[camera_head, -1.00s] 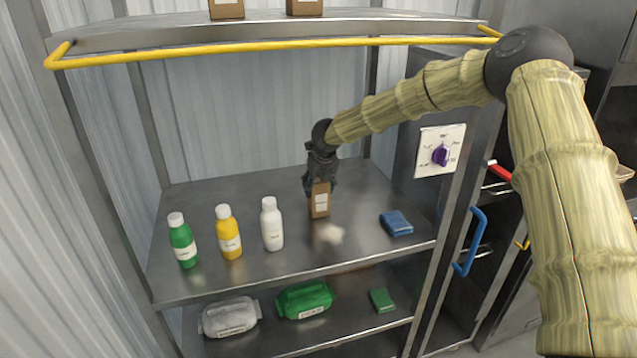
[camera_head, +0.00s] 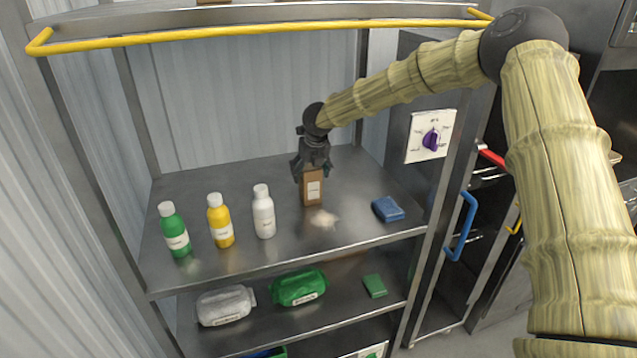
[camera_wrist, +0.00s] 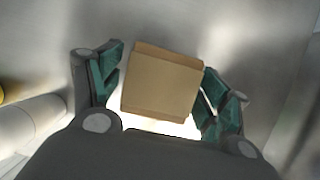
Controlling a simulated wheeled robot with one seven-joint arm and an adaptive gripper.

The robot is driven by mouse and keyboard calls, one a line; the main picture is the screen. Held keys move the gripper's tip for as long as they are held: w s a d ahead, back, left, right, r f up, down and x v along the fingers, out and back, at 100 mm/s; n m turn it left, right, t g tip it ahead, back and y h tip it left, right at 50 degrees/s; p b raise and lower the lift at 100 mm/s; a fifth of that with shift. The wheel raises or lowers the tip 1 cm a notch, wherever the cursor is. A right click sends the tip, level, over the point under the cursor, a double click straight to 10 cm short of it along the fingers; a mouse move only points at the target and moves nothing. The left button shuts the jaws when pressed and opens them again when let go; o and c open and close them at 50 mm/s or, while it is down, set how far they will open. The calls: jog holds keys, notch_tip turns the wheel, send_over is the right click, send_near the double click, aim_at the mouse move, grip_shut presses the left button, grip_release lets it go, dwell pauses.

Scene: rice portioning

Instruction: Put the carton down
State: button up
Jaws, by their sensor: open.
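The brown carton (camera_head: 313,190) with a white label stands upright on the metal middle shelf (camera_head: 355,205), to the right of the white bottle. In the wrist view the carton's plain top (camera_wrist: 162,82) lies between the two fingers. My gripper (camera_head: 311,168) points down just above and around the carton's top. Its green-padded fingers (camera_wrist: 158,92) are spread open, with a gap showing at the left pad; the right pad is very close to the carton, and I cannot tell whether it touches.
A green bottle (camera_head: 175,232), a yellow bottle (camera_head: 221,222) and a white bottle (camera_head: 263,213) stand left of the carton. A blue sponge (camera_head: 388,208) lies to its right. A pale spill or patch (camera_head: 324,219) is in front. A yellow rail (camera_head: 250,29) crosses above.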

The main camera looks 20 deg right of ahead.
jog(key=shift+b+v, duration=0.4)
jog(key=shift+v, duration=0.75)
jog(key=s+b, duration=0.3)
jog(key=s, duration=0.9)
jog(key=shift+d+b, duration=0.3)
jog(key=shift+b, duration=0.05)
